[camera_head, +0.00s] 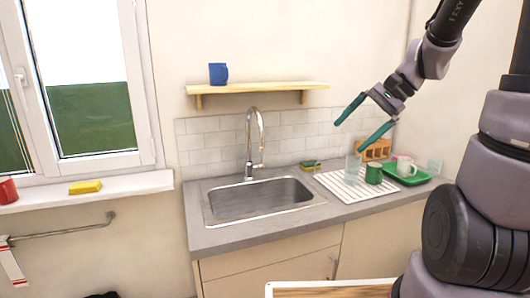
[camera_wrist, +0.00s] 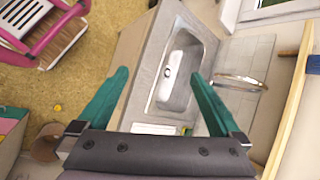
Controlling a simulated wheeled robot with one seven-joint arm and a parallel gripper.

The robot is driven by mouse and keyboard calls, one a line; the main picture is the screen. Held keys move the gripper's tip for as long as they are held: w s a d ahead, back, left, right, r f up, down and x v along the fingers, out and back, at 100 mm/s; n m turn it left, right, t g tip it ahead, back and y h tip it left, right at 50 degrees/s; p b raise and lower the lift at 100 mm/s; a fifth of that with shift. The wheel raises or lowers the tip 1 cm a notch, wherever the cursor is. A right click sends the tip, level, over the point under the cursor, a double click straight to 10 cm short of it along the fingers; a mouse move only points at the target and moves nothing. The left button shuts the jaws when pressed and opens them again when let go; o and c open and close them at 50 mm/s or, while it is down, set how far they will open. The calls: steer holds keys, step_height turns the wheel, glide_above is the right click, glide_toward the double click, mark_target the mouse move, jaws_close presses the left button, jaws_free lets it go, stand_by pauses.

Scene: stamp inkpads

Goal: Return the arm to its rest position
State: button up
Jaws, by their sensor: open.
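My gripper (camera_head: 364,120) has two green fingers and is open and empty. In the head view it hangs in the air above the drying rack at the right of the counter, with my arm reaching down from the top right. In the wrist view the open fingers (camera_wrist: 158,85) spread apart, with the sink between and beyond them. Nothing is held between the fingertips.
The counter (camera_head: 240,237) holds a sink (camera_head: 250,200), a tall faucet (camera_head: 255,140), a striped rack (camera_head: 345,186), a green mug (camera_head: 374,173) and a green tray (camera_head: 418,180) with cups. A shelf (camera_head: 265,88) with a blue mug (camera_head: 218,73) is on the wall.

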steer(key=s+d+r+n+t+h, duration=0.2)
steer(key=s+r+n+t+h, duration=0.3)
steer(key=s+r, duration=0.4)
steer(key=shift+s+d+r+h, duration=0.2)
steer(key=shift+s+h, duration=0.1)
steer(key=shift+s, duration=0.2)
